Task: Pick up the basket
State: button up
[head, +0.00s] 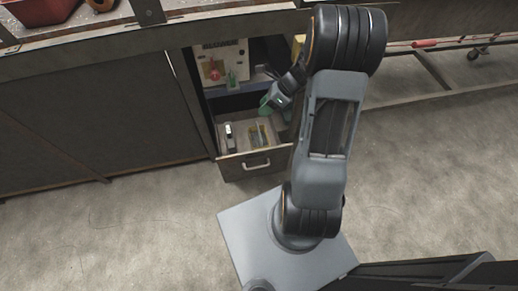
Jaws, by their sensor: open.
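I cannot make out a basket for sure. A red, open-topped container (22,14), cut off by the picture's edge, stands on the counter at the top left. My gripper (266,106), dark with green parts, is over the open drawer (232,171) below the counter, far to the right of the red container. It looks open, and I see nothing held in it. My arm hides part of the drawer's right side.
The drawer holds a pale upright item (229,136) and small yellowish items (258,134). A shelf above it bears a light box (222,65) with a red mark. Closed cabinet panels (90,125) stand to the left. The concrete floor (110,220) in front is clear.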

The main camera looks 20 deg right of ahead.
jog(key=w+d+f+m+t+y+b, duration=0.1)
jog(key=d+f+m+t+b, duration=0.3)
jog(key=f+m, duration=0.5)
jog(key=w+d+f+m+t+y+b, duration=0.1)
jog(key=d+f+m+b, duration=0.35)
jog(key=f, duration=0.85)
jog(key=shift+m, duration=0.85)
jog(key=shift+d+f+b+x, duration=0.25)
jog(key=shift+b+x, duration=0.35)
jog(key=shift+x, duration=1.4)
jog(key=shift+d+f+b+x, duration=0.1)
jog(key=shift+f+b+x, duration=0.35)
jog(key=shift+x, duration=1.5)
jog(key=shift+d+f+b+x, duration=0.15)
jog(key=shift+b+x, duration=0.6)
jog(key=shift+x, duration=1.25)
jog(key=shift+w+a+f, duration=0.15)
jog(key=shift+w+a, duration=0.3)
jog(key=shift+a, duration=0.05)
jog(key=shift+c, duration=0.4)
grip_shut()
